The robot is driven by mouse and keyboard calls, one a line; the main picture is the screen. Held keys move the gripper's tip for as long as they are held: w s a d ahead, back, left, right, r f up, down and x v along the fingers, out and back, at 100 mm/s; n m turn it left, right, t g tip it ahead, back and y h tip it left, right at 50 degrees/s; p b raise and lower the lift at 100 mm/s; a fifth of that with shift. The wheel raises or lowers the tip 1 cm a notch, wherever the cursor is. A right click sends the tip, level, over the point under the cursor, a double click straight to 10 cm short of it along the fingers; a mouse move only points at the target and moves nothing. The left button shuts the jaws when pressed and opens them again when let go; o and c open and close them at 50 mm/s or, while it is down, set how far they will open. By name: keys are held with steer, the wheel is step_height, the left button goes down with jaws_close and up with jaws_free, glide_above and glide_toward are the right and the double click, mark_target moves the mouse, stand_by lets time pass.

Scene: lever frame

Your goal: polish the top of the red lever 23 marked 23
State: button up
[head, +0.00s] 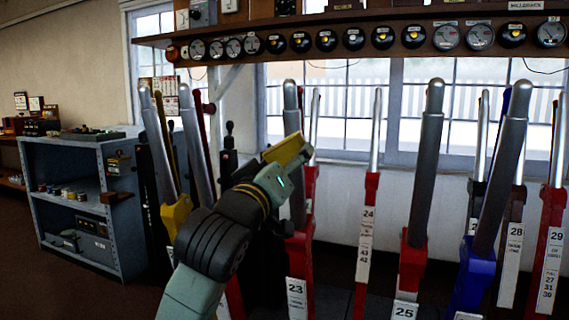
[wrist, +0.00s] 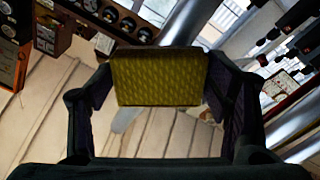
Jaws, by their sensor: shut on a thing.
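The red lever 23 (head: 298,255) stands left of centre in the head view, with a white plate reading 23 low on its red part. Its grey metal shaft rises to a rounded top (head: 291,92). My gripper (head: 287,164) is shut on a yellow pad (head: 286,149), which also shows between the fingers in the wrist view (wrist: 158,82). The pad and gripper are in front of the shaft in the head view, below its top, and hide part of it. A grey shaft passes behind the pad in the wrist view. I cannot tell whether the pad touches the lever.
Lever 24 (head: 367,215) and lever 25 (head: 413,255) stand to the right, with a blue lever (head: 477,270) beyond. A yellow-based lever (head: 176,214) stands left. A shelf with round dials (head: 350,38) runs above. A grey cabinet (head: 125,235) stands far left.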

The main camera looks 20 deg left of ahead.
steer(key=b+v, duration=0.3)
steer(key=v, duration=0.3)
stand_by(0.5)
steer(key=shift+s, duration=0.1)
steer(key=b+v, duration=0.2)
steer(key=v, duration=0.1)
stand_by(0.3)
stand_by(0.4)
steer(key=shift+x, duration=3.65)
steer(key=shift+x, duration=1)
steer(key=shift+d, duration=0.1)
